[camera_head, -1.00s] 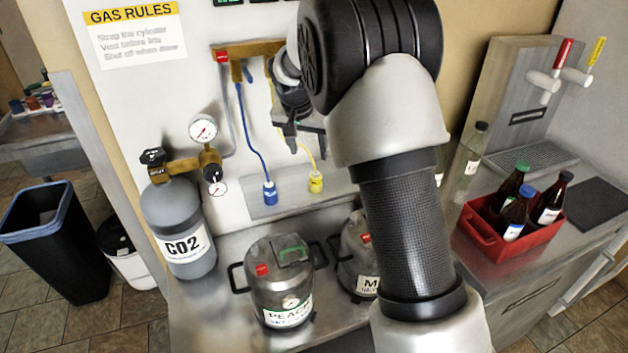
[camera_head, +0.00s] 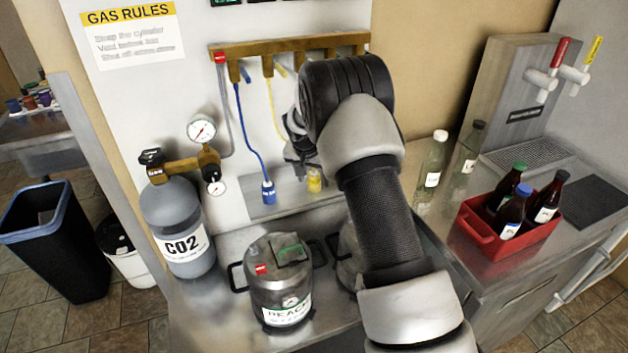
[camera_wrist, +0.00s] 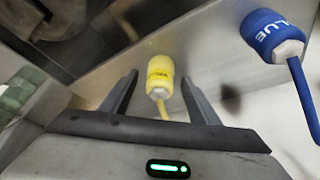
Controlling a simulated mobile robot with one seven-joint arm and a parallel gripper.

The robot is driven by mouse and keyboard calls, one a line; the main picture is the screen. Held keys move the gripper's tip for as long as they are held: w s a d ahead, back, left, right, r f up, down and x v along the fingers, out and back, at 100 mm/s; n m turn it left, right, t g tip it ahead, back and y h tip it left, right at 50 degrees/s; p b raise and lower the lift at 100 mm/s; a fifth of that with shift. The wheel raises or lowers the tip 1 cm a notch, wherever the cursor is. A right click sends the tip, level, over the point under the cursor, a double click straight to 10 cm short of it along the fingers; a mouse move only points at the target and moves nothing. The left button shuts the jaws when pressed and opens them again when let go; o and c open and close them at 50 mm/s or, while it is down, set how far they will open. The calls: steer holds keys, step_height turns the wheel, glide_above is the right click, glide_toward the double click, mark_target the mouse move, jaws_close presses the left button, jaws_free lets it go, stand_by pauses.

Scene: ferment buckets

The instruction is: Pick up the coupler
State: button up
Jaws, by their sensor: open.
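A yellow coupler (camera_head: 314,181) hangs on a yellow hose at the wall panel, above the steel counter. A blue coupler (camera_head: 268,190) hangs on a blue hose to its left. My gripper (camera_head: 308,172) is at the yellow coupler in the head view, partly covering its hose. In the wrist view, the yellow coupler (camera_wrist: 159,76) shows between the two open fingers of my gripper (camera_wrist: 157,85), with visible gaps on both sides. The blue coupler (camera_wrist: 270,32) is off to the right there, marked BLUE. Which coupler is meant, the task line does not say.
A brass manifold (camera_head: 290,50) runs above the hoses. A grey CO2 cylinder (camera_head: 180,225) stands at left. A steel PEACH keg (camera_head: 280,280) stands on the counter below; another is mostly behind my arm. A red crate of bottles (camera_head: 480,232) is at right.

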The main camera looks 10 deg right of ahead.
mark_target(314, 172)
steer(key=shift+w+f, duration=0.1)
steer(key=shift+f, duration=0.25)
steer(key=c, duration=1.2)
steer(key=shift+r, duration=0.15)
step_height(314, 172, up, 10)
steer(key=shift+f, duration=0.1)
